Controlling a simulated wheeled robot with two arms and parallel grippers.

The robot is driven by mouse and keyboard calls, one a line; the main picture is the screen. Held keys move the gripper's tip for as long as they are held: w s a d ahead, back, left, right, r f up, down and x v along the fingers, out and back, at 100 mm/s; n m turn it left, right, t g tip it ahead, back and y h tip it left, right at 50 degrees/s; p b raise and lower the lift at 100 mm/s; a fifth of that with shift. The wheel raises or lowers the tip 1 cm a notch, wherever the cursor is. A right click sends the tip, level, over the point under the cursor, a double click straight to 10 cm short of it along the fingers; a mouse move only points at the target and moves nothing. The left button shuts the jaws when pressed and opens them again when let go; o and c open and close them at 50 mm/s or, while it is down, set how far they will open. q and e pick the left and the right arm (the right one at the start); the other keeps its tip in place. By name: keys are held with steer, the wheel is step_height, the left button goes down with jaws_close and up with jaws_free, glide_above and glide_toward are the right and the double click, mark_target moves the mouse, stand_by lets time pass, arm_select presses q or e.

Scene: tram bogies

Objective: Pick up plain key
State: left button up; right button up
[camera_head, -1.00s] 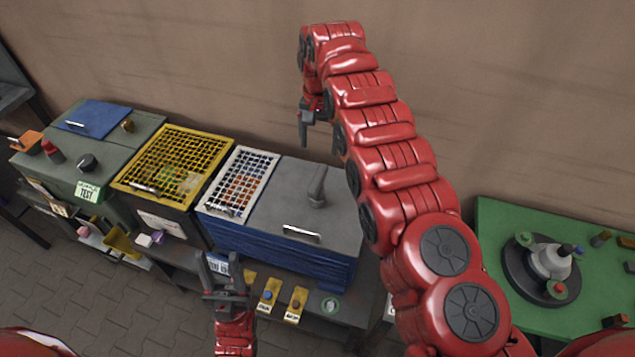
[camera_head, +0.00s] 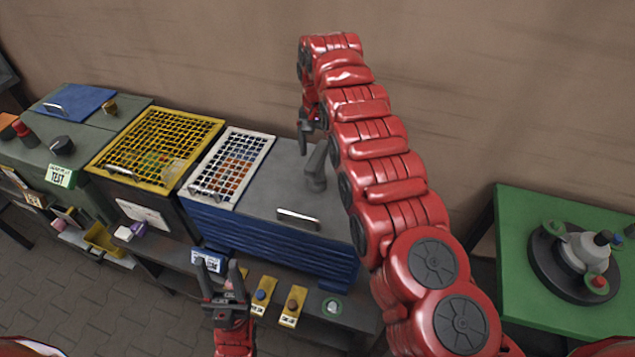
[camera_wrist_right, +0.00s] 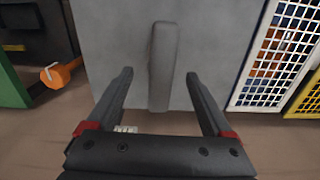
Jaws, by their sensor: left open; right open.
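I cannot tell for sure which thing is the plain key. A plain grey upright handle-like piece (camera_head: 316,168) stands on the grey top of the blue cabinet (camera_head: 255,206). In the right wrist view the grey piece (camera_wrist_right: 162,65) shows as a long bar beyond the fingertips, between their lines. My right gripper (camera_head: 305,140) hangs at the wall side of this piece, open and empty (camera_wrist_right: 160,80). No contact can be made out. My left gripper (camera_head: 217,265) is open and empty, in front of the low shelf.
A white grid (camera_head: 236,168) and a yellow grid cover (camera_head: 160,148) lie left of the grey top. Yellow plates with a blue knob (camera_head: 260,295) and a brown knob (camera_head: 291,305) are on the low shelf. A green table (camera_head: 510,240) stands right. My right arm spans the middle.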

steer(key=shift+f, duration=0.75)
steer(key=shift+s+f+p, duration=0.15)
steer(key=shift+p, duration=0.3)
steer(key=shift+f, duration=0.35)
step_height(320, 180, down, 4)
steer(key=shift+s+a+r+p, duration=0.1)
steer(key=shift+r+p, duration=0.05)
steer(key=shift+p, duration=0.95)
steer(key=shift+f, duration=0.3)
jaws_close()
